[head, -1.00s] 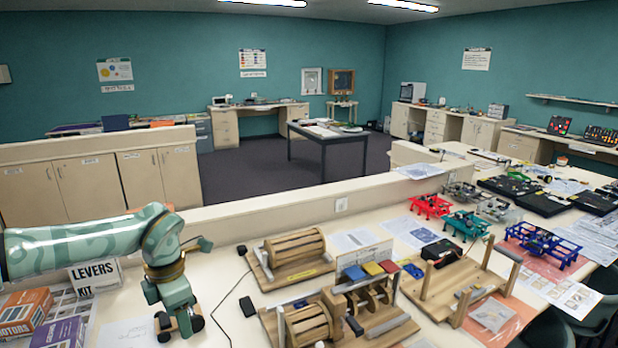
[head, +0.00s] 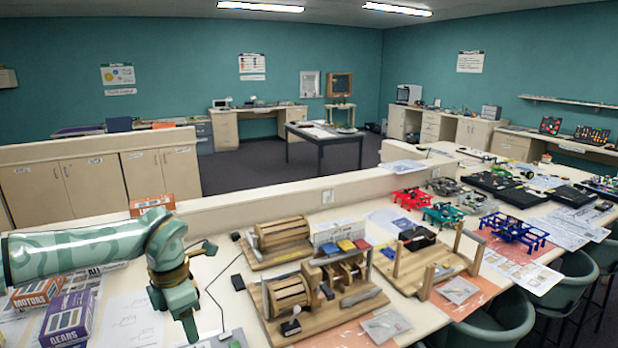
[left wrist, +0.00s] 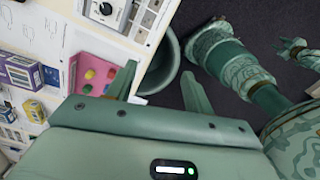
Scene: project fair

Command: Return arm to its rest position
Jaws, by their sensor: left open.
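My left arm (head: 80,248) comes in from the left of the head view, above the left end of the white worktop. Its gripper (head: 186,325) points down toward the worktop, left of the wooden drum models. In the left wrist view my left gripper (left wrist: 158,85) has its two fingers spread wide. Nothing is held between them.
Orange motors box (head: 36,292) and purple gears box (head: 68,318) stand near the forearm. A wooden drum model (head: 290,298) stands right of the gripper.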

